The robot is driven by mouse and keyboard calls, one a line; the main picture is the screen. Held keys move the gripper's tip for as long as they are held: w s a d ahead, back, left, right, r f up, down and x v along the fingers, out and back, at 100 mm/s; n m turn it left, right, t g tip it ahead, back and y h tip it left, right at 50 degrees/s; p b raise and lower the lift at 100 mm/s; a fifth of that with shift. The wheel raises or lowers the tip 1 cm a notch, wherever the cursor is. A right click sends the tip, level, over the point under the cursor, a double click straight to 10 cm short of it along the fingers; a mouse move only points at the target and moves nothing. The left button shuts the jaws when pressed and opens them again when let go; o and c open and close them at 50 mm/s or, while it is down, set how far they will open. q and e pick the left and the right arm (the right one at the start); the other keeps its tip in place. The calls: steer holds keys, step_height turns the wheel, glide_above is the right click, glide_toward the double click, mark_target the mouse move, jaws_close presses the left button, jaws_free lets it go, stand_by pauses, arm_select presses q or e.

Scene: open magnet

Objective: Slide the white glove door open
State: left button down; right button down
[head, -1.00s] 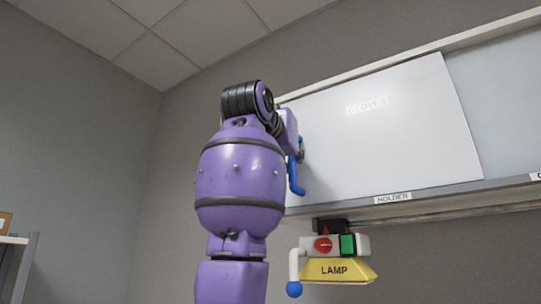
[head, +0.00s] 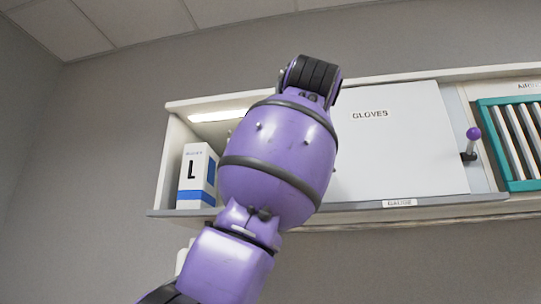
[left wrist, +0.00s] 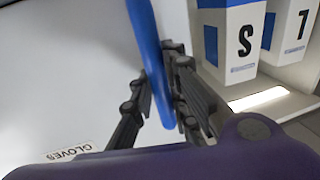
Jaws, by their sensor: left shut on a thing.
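The white glove door (head: 385,140), marked GLOVES, covers the middle of the wall cabinet in the head view. To its left the compartment is open, and a white and blue box marked L (head: 196,175) shows inside. In the left wrist view the white door (left wrist: 70,80) fills the left side. My left gripper (left wrist: 163,100) is shut on the door's blue handle (left wrist: 146,40), which passes between its fingers. In the head view my purple arm hides this gripper and the handle. My right gripper is not in view.
The left wrist view shows a box marked S (left wrist: 240,40) beside the L box (left wrist: 293,28) in the opening. In the head view, a purple-knobbed lever (head: 473,134) and a teal slatted panel (head: 512,140) stand right of the door. A shelf ledge (head: 300,214) runs below.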

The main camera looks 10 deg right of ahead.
arm_select(q)
steer(key=shift+s+d, duration=0.3)
steer(key=shift+d, duration=0.45)
steer(key=c, duration=1.9)
jaws_free()
steer(key=shift+s, duration=0.1)
steer(key=shift+c, duration=0.2)
steer(key=shift+o, duration=1.3)
steer(key=shift+s+d+r, duration=0.1)
steer(key=shift+s+d, duration=0.05)
steer(key=s+a, duration=0.2)
steer(key=s, duration=1)
